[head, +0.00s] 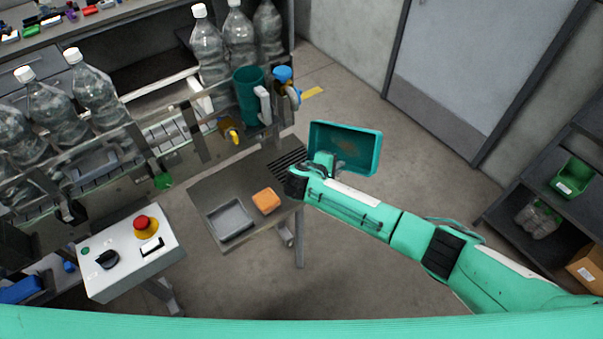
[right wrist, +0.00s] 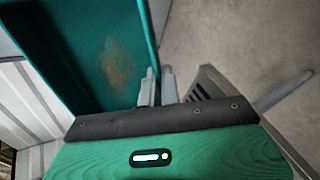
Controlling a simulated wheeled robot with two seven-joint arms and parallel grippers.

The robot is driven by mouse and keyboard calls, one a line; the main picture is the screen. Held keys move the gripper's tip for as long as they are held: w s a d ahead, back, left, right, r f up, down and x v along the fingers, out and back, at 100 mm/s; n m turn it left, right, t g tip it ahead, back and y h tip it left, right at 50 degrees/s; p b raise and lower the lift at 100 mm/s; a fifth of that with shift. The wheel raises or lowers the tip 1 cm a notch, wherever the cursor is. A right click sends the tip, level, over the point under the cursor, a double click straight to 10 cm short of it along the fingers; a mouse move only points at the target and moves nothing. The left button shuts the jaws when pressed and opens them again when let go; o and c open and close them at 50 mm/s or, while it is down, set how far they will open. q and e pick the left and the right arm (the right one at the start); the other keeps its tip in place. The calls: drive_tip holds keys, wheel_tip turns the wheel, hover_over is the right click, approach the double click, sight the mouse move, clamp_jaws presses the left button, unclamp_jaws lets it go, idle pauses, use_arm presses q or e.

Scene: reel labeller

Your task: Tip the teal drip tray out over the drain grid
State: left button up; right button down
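The teal drip tray (head: 345,137) is in the air at the right end of the steel table. It is tilted, its inside faces my head camera, and a brown stain shows on its floor. My right gripper (head: 323,163) is shut on the tray's near wall. In the right wrist view, the fingers (right wrist: 158,88) sit close together at the wall of the tray (right wrist: 85,50). The drain grid (head: 288,162), dark slots in the table top, lies just left of the tray and gripper, partly hidden by my arm. My left gripper is not in view.
The steel table (head: 215,190) also holds an orange sponge-like block (head: 266,201) and a shallow grey tray (head: 230,220). Bottles and a teal cup (head: 249,95) stand along the machine behind. A control box with a red button (head: 146,226) is at left. Floor at right is clear.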

drive_tip(key=shift+f+b, duration=0.2)
drive_tip(key=shift+b, duration=0.15)
drive_tip(key=shift+s+a+t+h, duration=0.1)
drive_tip(key=shift+t+h, duration=0.2)
drive_tip(key=shift+t, duration=0.1)
drive_tip(key=shift+a+r, duration=0.1)
drive_tip(key=shift+r, duration=0.1)
drive_tip(key=shift+s+a+f+t+h+b, duration=0.1)
drive_tip(key=shift+s+a+t+h+b, duration=0.05)
drive_tip(key=shift+t+h+b, duration=0.45)
